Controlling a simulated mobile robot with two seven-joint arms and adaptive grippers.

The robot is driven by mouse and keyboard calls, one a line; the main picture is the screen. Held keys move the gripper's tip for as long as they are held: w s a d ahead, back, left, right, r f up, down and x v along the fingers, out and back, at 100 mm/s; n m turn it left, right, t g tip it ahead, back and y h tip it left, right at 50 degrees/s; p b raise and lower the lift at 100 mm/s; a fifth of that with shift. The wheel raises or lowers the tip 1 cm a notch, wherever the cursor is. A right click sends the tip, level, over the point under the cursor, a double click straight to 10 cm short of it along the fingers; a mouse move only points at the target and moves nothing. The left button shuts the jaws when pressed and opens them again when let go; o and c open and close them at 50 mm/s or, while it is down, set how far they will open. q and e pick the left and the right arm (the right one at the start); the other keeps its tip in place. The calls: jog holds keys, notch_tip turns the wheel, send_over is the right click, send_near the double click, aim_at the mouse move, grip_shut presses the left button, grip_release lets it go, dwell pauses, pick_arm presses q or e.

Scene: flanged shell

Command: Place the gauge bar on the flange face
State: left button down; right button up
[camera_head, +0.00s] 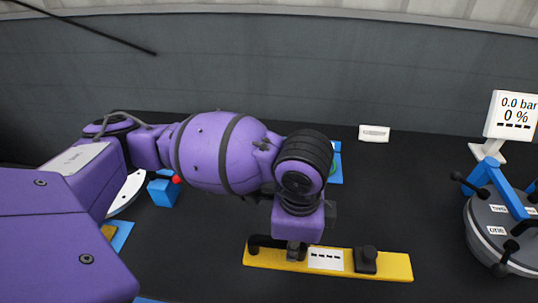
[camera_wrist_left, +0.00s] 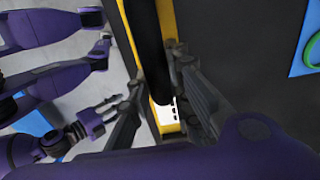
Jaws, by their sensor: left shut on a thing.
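The gauge bar (camera_head: 382,271) is a long yellow bar with black uprights and a white dashed label, in the near middle of the head view. My left gripper (camera_head: 295,254) comes down on its left half and is shut on it. In the left wrist view, my left gripper's fingers (camera_wrist_left: 160,105) lie either side of the bar (camera_wrist_left: 128,25) and its black part. Whether the bar touches the table cannot be told. The flange face (camera_head: 497,217) is the grey top of the round shell at the right edge, partly cut off. My right gripper (camera_wrist_left: 103,113) shows small in the wrist view, its jaws unclear.
Blue arms with black knobs (camera_head: 486,180) stand over the shell. A white readout (camera_head: 512,117) stands behind it. A white card (camera_head: 374,133) and a blue block (camera_head: 163,192) are on the black table. The table between bar and shell is clear.

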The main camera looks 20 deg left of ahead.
pick_arm(q)
jog(key=w+a+f, duration=0.2)
jog(key=a+f, duration=0.1)
jog(key=w+a+f, duration=0.2)
jog(key=a, duration=0.1)
jog(key=w+a+f+b, duration=0.1)
jog(key=w+a+f, duration=0.2)
jog(key=shift+f, duration=0.35)
notch_tip(320, 180, down, 3)
jog(key=shift+w+a+f, duration=0.1)
jog(key=shift+w+f, duration=0.05)
pick_arm(e)
jog(key=shift+d+f, duration=0.2)
jog(key=shift+f, duration=0.45)
pick_arm(q)
jog(key=c, duration=2)
grip_release()
jog(key=shift+f, duration=0.1)
jog(key=o, duration=0.4)
